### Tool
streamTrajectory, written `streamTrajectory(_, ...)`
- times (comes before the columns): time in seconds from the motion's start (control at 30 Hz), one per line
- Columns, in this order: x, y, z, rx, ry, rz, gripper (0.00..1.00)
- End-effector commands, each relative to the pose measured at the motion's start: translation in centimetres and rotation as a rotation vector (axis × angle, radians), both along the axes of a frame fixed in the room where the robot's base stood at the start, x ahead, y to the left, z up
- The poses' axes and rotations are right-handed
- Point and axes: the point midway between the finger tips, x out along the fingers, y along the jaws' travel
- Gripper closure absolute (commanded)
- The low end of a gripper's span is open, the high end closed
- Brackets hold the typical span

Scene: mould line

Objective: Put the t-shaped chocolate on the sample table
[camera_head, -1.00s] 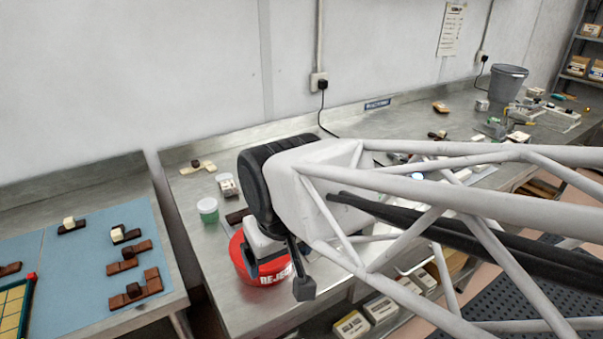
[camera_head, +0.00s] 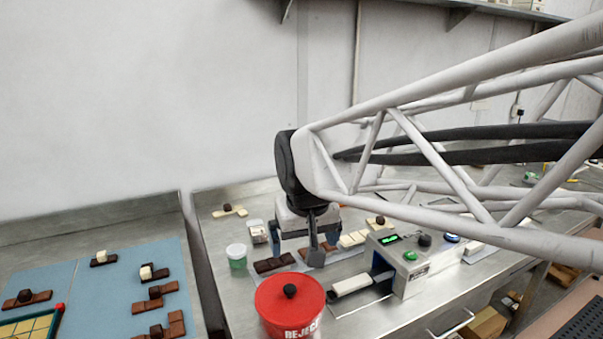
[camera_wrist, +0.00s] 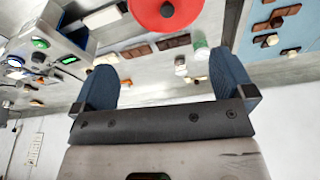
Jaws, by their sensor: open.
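My gripper (camera_head: 305,244) is open and empty, pointing down over the back of the middle steel table (camera_head: 214,256). It also shows in the wrist view (camera_wrist: 164,82), with nothing between its fingers. Near and below it are a dark brown chocolate bar (camera_head: 274,264), a lighter brown chocolate (camera_head: 316,256) partly covered by the gripper, and a cream bar (camera_head: 353,239). A cream piece with a dark knob (camera_head: 229,211) lies farther back left. I cannot tell which piece is the t-shaped chocolate. No table in view is clearly marked as the sample table.
A red lidded reject bin (camera_head: 290,304) stands in front of my gripper. A green-filled jar (camera_head: 237,255) stands left, and a machine with a green display (camera_head: 400,262) right. Several knobbed chocolates lie on the blue mat (camera_head: 90,290) on the left table, beyond a gap.

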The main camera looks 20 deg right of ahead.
Motion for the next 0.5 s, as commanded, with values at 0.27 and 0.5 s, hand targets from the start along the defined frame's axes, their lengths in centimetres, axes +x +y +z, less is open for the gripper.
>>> streamTrajectory(0.27, 6.6, -4.0, 2.7, -0.004, -0.009, -0.081, 0.0)
streamTrajectory(0.5, 11.9, -8.0, 4.4, -0.007, -0.016, -0.15, 0.0)
